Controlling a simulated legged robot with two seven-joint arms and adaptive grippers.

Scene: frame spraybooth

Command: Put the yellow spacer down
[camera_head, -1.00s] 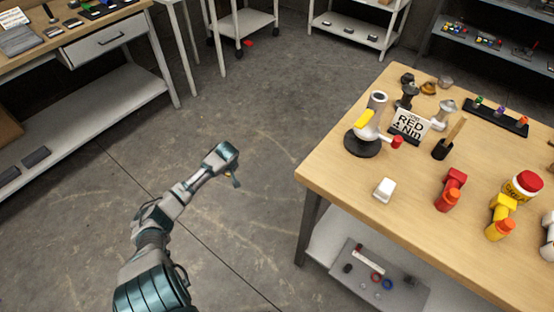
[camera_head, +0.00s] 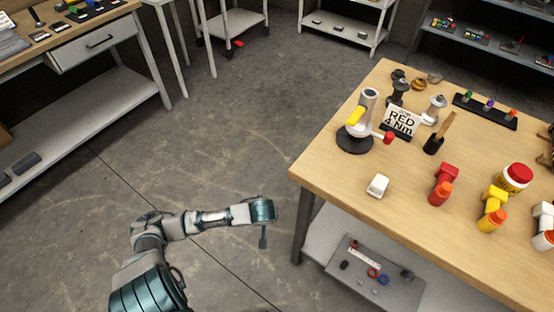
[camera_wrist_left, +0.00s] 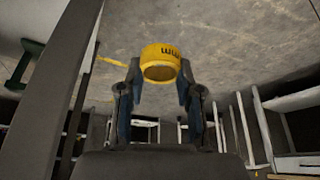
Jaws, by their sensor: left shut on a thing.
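The yellow spacer (camera_wrist_left: 161,53) is a short hollow ring with dark lettering on its side. In the left wrist view it sits between the two fingers of my left gripper (camera_wrist_left: 159,84), which is shut on it, with grey floor behind. In the head view my left gripper (camera_head: 263,237) hangs over the floor, left of the wooden table (camera_head: 330,170) and apart from it. The spacer cannot be made out there. My right gripper is not in view.
On the table are a lamp-like stand on a black base (camera_head: 355,140), a "RED 4 Nm" sign (camera_head: 401,120), a white block (camera_head: 378,185), a red tool (camera_head: 443,185) and a yellow tool (camera_head: 493,210). The table's front-left area is mostly clear. A lower shelf (camera_head: 318,235) holds a grey tray (camera_head: 350,275).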

